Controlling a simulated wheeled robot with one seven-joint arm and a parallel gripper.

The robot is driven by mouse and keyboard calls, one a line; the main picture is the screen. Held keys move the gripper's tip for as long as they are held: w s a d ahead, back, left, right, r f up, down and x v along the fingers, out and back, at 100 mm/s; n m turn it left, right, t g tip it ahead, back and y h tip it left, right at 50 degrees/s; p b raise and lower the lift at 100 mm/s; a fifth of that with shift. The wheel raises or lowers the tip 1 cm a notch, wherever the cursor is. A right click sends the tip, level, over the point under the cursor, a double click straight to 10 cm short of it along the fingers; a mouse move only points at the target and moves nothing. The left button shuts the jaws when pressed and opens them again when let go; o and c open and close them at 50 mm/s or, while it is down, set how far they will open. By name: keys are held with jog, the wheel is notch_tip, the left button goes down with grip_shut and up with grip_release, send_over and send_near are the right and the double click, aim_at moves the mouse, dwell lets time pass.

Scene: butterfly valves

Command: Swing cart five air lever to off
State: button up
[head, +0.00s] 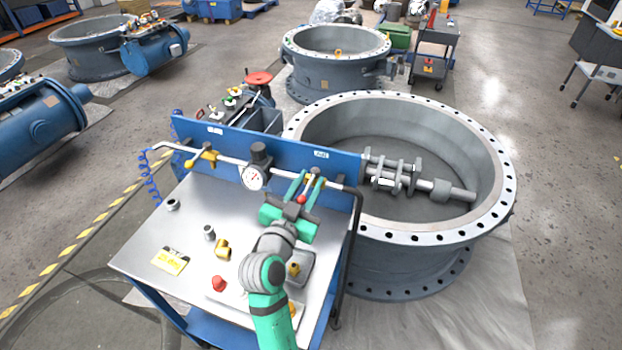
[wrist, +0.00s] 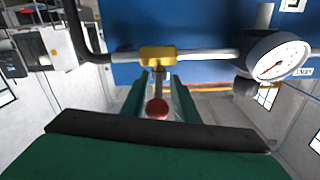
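A yellow valve (head: 316,182) sits on the air pipe at the right of the cart's blue back panel. In the wrist view the yellow valve body (wrist: 157,55) has a thin lever ending in a red knob (wrist: 157,109). The lever stands across the pipe and points toward my palm. The red knob (head: 301,200) also shows in the head view. My gripper (head: 303,181) is open, its green fingers either side of the lever. In the wrist view my gripper (wrist: 159,92) shows gaps between both fingers and the lever.
A pressure gauge (head: 252,178) is on the pipe, left of the valve. A second yellow valve (head: 207,158) is further left. Loose fittings, including a brass elbow (head: 223,249), and a yellow card (head: 170,261) lie on the cart top. A large flanged ring (head: 400,236) stands right.

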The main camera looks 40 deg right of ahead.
jog(key=v, duration=0.9)
jog(key=shift+s+a, duration=0.15)
jog(key=shift+a, duration=0.05)
jog(key=shift+d, duration=0.1)
